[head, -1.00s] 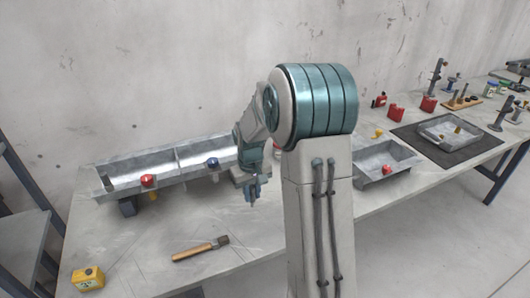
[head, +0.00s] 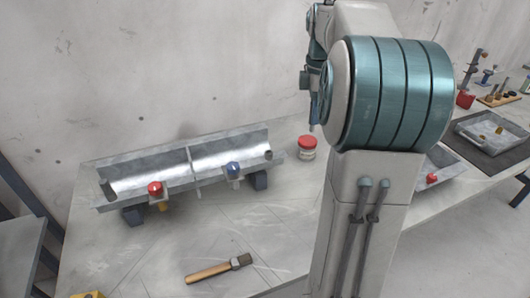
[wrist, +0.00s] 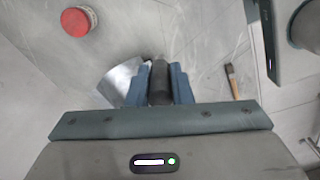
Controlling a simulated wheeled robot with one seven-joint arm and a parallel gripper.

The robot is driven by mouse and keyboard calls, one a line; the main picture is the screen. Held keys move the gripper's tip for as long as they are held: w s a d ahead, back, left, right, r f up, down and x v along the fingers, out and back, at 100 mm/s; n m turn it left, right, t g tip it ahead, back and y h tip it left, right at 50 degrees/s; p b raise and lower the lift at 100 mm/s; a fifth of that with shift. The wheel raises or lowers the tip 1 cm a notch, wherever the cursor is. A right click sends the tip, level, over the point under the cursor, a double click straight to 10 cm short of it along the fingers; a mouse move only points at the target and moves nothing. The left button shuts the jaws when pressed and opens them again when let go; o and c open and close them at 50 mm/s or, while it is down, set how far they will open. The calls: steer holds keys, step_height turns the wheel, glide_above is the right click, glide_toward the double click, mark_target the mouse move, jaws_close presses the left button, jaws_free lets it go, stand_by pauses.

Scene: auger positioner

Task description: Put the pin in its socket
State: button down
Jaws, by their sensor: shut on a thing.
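My gripper (wrist: 159,84) is shut on a dark grey cylinder (wrist: 158,88), likely the pin, in the wrist view. The cylinder stands between the two blue fingers, and its far end is hard to make out. In the head view my gripper (head: 315,118) is raised behind my arm, seen edge-on, and the pin cannot be made out. A metal trough (head: 145,166) with a divider stands on the bench to the left, carrying a red knob (head: 154,187) and a blue knob (head: 233,169) at its front. I cannot tell which opening is the socket.
A wooden-handled brush (head: 218,269) lies in front. A tray (head: 465,130) on a dark mat stands far right. The bench between trough and brush is clear.

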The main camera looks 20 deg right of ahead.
steer(key=shift+w+a+f+p, duration=0.35)
steer(key=shift+w+a+f, duration=0.65)
steer(key=shift+a+f, duration=0.7)
steer(key=shift+w+a+f+p, duration=0.4)
steer(key=shift+w+a+f, duration=0.65)
steer(key=shift+a+f, duration=0.6)
steer(key=shift+w+a+f+p, duration=0.35)
steer(key=shift+w+a+f, duration=0.85)
steer(key=shift+f, duration=0.8)
steer(key=shift+s+a, duration=0.15)
steer(key=shift+s, duration=0.05)
steer(key=shift+f, duration=0.2)
steer(key=c, duration=1.3)
jaws_free()
steer(key=shift+r, duration=0.15)
